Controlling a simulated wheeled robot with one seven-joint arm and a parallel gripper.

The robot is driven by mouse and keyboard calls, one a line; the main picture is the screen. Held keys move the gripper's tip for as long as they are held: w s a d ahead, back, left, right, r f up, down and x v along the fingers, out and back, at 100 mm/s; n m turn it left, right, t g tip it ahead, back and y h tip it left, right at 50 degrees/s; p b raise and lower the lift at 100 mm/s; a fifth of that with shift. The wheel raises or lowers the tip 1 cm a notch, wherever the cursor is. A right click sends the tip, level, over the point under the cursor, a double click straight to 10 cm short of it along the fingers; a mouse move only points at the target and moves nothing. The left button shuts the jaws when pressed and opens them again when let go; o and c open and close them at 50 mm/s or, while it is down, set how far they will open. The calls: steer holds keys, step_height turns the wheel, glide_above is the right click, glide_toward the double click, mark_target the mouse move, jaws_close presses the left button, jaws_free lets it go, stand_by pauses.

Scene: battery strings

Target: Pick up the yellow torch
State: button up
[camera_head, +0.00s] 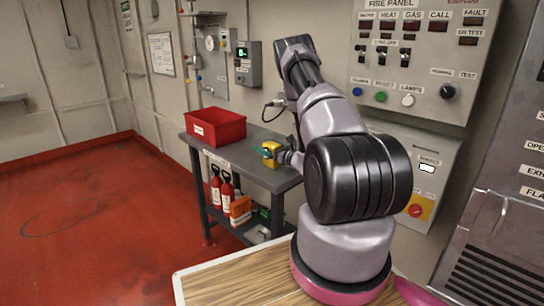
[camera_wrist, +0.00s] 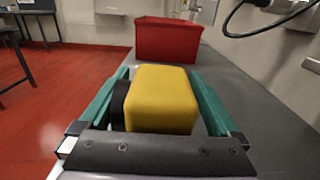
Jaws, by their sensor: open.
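The yellow torch (camera_head: 271,153) is on the grey side table, to the right of the red bin. In the wrist view the torch (camera_wrist: 162,98) is a rounded yellow block with a dark part on its left side. My gripper (camera_wrist: 160,85) is open, with one green finger on each side of the torch. The torch sits between the fingers; a narrow gap shows on the right, and the dark part is close to the left finger. In the head view my arm reaches over the table, and my gripper (camera_head: 268,152) partly covers the torch.
A red bin (camera_head: 215,127) stands on the grey table (camera_head: 240,160), beyond the torch in the wrist view (camera_wrist: 168,40). Red extinguishers (camera_head: 227,192) and an orange box (camera_head: 240,209) stand on the lower shelf. A black cable (camera_wrist: 235,20) hangs at the wall. A wooden top (camera_head: 230,285) is in front.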

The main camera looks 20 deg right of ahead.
jaws_close()
